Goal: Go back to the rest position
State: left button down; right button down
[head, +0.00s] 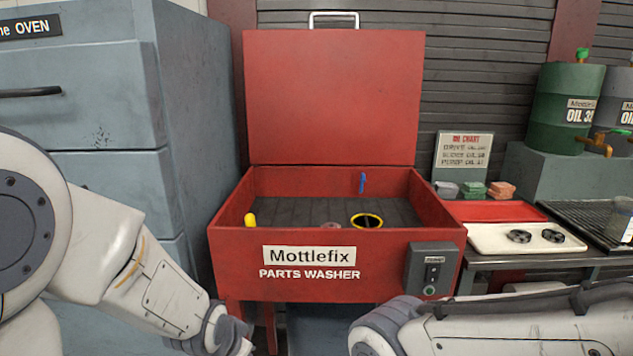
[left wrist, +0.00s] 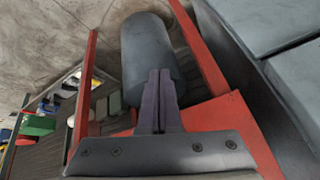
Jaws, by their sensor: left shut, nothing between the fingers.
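My left arm comes in from the left in the head view and reaches to the bottom edge, in front of the left side of the red parts washer (head: 230,262). My left gripper (left wrist: 159,80) shows in the left wrist view, its two fingers together with nothing between them. Behind the fingers is a grey cylinder (left wrist: 150,40) between red bars of a frame (left wrist: 204,55). Part of my right arm lies across the lower right of the head view. My right gripper is out of the picture.
The washer's lid (head: 334,95) stands open. A blue-grey oven cabinet (head: 110,110) is close on the left. On the right, a bench holds a white tray (head: 490,238) with dark round parts, a red tray (head: 495,211) and a green oil drum (head: 562,110) behind.

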pick_arm(q)
jog(key=s+a+n+g, duration=0.3)
jog(key=s+a+n, duration=0.15)
jog(key=s, duration=0.25)
jog(key=s+d+r+m+g, duration=0.1)
jog(key=s+d+r+m, duration=0.2)
jog(key=s+d, duration=0.4)
jog(key=s+d+r+m+g, duration=0.2)
jog(key=s+d+r+m, duration=0.15)
jog(key=s+d, duration=0.35)
notch_tip(320, 180, up, 24)
jog(key=p, duration=2.4)
jog(key=shift+w+a, duration=0.25)
jog(key=shift+w, duration=0.2)
